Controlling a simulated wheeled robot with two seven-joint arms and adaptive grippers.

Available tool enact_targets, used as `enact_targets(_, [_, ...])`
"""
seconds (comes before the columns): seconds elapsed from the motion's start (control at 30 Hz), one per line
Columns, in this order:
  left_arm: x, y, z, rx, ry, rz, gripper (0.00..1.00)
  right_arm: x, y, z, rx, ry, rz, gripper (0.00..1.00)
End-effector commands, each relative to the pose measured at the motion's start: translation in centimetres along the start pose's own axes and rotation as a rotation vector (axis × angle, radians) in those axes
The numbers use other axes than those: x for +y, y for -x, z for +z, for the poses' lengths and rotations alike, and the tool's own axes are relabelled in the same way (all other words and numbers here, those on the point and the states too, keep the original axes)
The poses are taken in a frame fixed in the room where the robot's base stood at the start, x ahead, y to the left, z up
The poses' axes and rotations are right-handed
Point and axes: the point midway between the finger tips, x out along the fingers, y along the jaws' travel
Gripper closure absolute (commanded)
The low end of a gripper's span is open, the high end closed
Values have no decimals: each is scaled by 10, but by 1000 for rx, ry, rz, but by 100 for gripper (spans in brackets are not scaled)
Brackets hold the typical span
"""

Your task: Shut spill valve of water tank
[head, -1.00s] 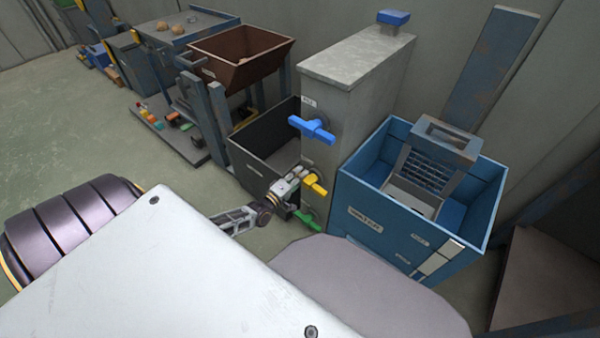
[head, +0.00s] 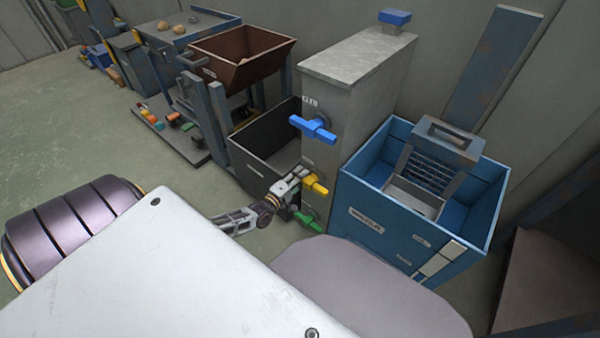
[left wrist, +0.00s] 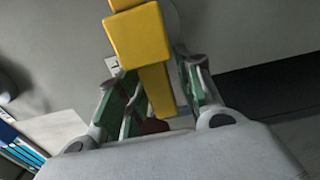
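The water tank (head: 352,80) is a tall grey box with a blue valve handle (head: 316,130) high up, a yellow one (head: 317,185) lower and a green one (head: 308,222) near the bottom. Their labels are too small to read. My left gripper (head: 300,181) is at the yellow handle. In the left wrist view the yellow handle (left wrist: 137,38) reaches down between the green-padded fingers. Gaps seem to show beside it, so the fingers look open around it. Whether one finger touches it is unclear. My right gripper is out of view.
A blue bin (head: 362,205) with a metal grid basket stands just right of the tank. A dark open bin (head: 255,150) stands to the left, behind my left gripper. A brown hopper (head: 225,72) is farther back. Open floor (head: 75,130) lies to the left.

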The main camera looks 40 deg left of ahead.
Motion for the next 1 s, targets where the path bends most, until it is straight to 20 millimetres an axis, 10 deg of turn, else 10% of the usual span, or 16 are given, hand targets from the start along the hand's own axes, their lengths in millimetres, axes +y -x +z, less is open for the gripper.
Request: enact_targets(1.0, [0, 37, 0, -1, -2, 0, 57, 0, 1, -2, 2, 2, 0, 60])
